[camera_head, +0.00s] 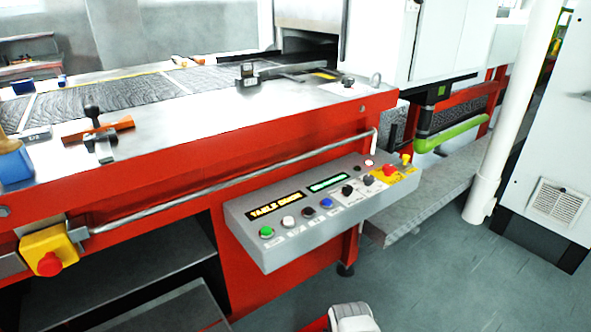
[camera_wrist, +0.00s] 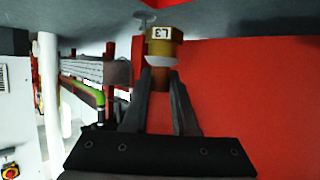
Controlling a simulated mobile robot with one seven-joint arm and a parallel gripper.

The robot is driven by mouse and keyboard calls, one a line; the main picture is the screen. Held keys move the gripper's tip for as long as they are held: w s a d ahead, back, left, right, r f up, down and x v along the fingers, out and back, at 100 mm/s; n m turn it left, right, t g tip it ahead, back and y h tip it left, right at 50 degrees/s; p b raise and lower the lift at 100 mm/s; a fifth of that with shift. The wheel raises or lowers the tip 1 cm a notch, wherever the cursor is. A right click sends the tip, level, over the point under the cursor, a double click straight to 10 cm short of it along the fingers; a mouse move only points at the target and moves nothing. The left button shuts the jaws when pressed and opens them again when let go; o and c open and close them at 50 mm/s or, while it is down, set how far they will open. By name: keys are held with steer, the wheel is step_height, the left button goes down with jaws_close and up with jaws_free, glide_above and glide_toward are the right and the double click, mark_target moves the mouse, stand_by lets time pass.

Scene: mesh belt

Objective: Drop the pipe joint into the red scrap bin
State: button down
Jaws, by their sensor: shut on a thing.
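A brass-coloured pipe joint (camera_wrist: 165,46) with a pale label reading L3 is at the fingertips of my gripper (camera_wrist: 161,78) in the wrist view. The dark fingers are shut on its lower part, and it is held clear of any surface. In the head view neither the gripper fingers nor the joint shows; only a white and grey part of my arm shows at the bottom edge. I cannot make out the red scrap bin for certain in either view. A small red patch shows at the top edge of the wrist view.
The red machine frame (camera_head: 250,185) carries a steel top with a mesh belt (camera_head: 100,98). A control panel (camera_head: 320,212) juts out at the front, and a yellow box with a red button (camera_head: 48,255) is at left. A white pipe (camera_head: 515,110) stands right. Floor (camera_head: 470,280) is open at lower right.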

steer(key=shift+f, duration=0.5)
steer(key=c, duration=0.6)
jaws_free()
steer(key=shift+s+r, duration=0.1)
